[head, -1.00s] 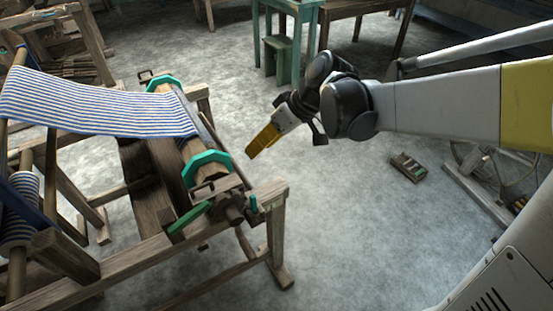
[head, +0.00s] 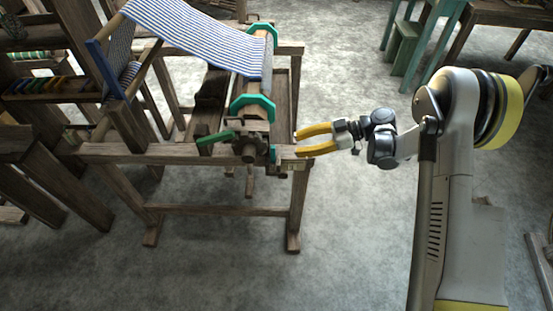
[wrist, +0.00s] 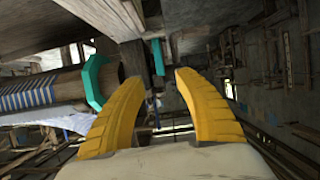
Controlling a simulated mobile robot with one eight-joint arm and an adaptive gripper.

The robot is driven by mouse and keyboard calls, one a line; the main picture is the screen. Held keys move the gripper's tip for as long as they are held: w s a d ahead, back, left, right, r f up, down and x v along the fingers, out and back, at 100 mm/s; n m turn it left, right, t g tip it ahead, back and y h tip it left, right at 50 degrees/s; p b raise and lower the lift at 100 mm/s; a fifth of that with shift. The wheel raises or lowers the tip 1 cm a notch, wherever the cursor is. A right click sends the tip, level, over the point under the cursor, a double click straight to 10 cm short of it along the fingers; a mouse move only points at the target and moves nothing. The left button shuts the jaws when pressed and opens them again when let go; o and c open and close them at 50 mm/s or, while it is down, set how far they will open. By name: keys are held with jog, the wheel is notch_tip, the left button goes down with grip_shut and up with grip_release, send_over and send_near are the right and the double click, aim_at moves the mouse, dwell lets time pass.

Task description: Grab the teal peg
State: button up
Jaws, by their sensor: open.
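The teal peg (head: 272,154) is small and upright at the near right end of the loom's cloth beam. In the wrist view the teal peg (wrist: 158,57) shows ahead, just beyond the gap between the fingertips. My gripper (head: 299,143) has yellow fingers, spread apart and empty, pointing left at the loom just right of the peg. In the wrist view my gripper (wrist: 159,80) has nothing between its fingers, and the peg is apart from them.
A teal flanged ring (head: 252,107) and a green lever (head: 215,137) sit close by the peg. The wooden frame rail (head: 160,151) runs beside it. Striped cloth (head: 195,35) stretches behind.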

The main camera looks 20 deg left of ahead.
aim_at(273, 157)
jog(key=b+x, duration=0.2)
jog(key=x, duration=0.2)
jog(key=b+x, duration=0.1)
jog(key=x, duration=0.3)
jog(key=shift+d+f+b, duration=0.1)
jog(key=shift+f+b, duration=0.25)
jog(key=shift+f, duration=0.1)
jog(key=shift+r, duration=0.1)
grip_shut()
